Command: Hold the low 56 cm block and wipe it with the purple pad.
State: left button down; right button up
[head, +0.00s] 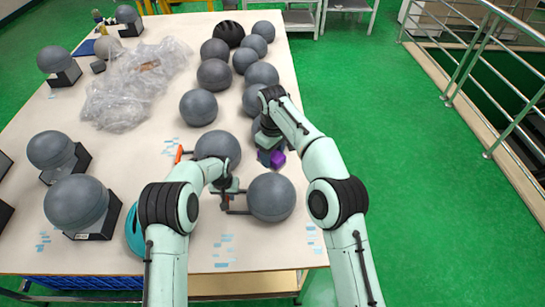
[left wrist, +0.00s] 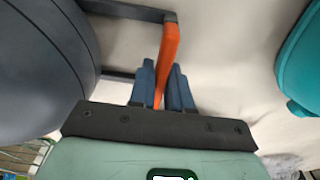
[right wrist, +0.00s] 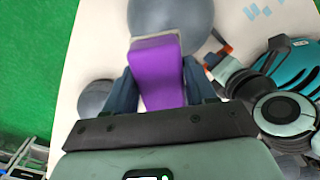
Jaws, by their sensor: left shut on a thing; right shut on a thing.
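A grey ball-shaped block (head: 271,197) with an orange handle on dark brackets sits near the table's front right; I see no readable size mark on it. My left gripper (head: 228,188) is shut on the orange handle (left wrist: 170,58), with the ball (left wrist: 40,70) to the left in the left wrist view. My right gripper (head: 268,150) is shut on the purple pad (head: 278,158), just behind that ball. In the right wrist view the pad (right wrist: 157,75) overlaps the lower edge of a grey ball (right wrist: 170,18); I cannot tell whether they touch.
Another ball (head: 218,147) with an orange handle stands behind my left gripper. Several grey balls run up the right side of the table (head: 245,285). Balls on black stands line the left. A teal helmet (head: 134,232) and crumpled clear plastic (head: 130,90) also lie there.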

dwell(0.3)
pick_arm(q)
jog(key=c, duration=1)
grip_release()
pick_arm(e)
jog(key=shift+s+f+b, duration=0.45)
jog(key=shift+f, duration=0.4)
pick_arm(q)
jog(key=r, duration=0.4)
jog(key=s+r, duration=0.1)
jog(key=r, duration=0.7)
jog(key=shift+s, duration=0.35)
